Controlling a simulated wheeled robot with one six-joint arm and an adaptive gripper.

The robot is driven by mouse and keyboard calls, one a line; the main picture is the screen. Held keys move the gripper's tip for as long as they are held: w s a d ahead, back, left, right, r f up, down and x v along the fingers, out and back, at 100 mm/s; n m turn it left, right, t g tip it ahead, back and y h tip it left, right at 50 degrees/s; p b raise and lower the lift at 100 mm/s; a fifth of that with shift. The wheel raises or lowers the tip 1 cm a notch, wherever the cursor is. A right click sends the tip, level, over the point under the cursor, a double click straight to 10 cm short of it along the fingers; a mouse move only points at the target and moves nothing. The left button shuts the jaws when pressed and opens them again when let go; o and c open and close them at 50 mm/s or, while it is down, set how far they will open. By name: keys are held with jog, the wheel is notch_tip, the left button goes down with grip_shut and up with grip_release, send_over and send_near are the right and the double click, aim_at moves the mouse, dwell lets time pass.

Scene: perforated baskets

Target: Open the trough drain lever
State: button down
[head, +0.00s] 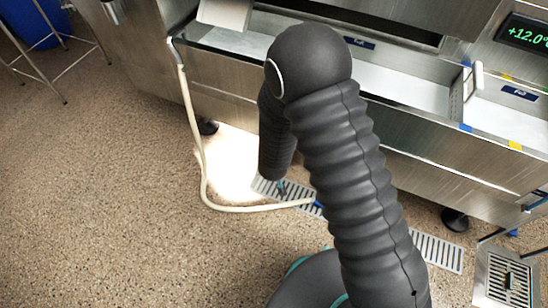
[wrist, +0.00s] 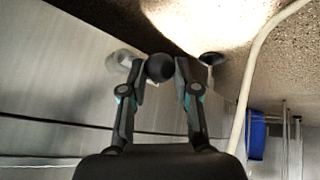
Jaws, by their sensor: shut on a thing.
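My gripper (wrist: 160,72) shows in the wrist view with its two fingers closed on a round black knob (wrist: 159,67), which looks like the end of the drain lever. A pale metal fitting (wrist: 121,60) shows just left of the knob, blurred. The rest of the lever is hidden or too small to tell. In the head view my arm covers the knob, and only a teal bit of my gripper (head: 281,187) shows below the dark wrist. The steel trough (head: 430,160) stands behind my arm, with white-floored compartments labelled "Full".
A pale hose (head: 202,165) hangs from the trough's left end and curves along the floor towards the drain grate (head: 436,250). A square floor drain (head: 508,278) is at the right. A blue bin (head: 35,22) stands far left.

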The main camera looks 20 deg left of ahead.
jog(key=shift+s+d+f, duration=0.15)
jog(key=shift+s+f, duration=0.35)
jog(key=shift+s, duration=0.05)
jog(key=c, duration=0.8)
grip_release()
jog(key=shift+c, duration=0.2)
jog(key=shift+w+r, duration=0.15)
jog(key=shift+w, duration=0.05)
jog(key=v, duration=1.2)
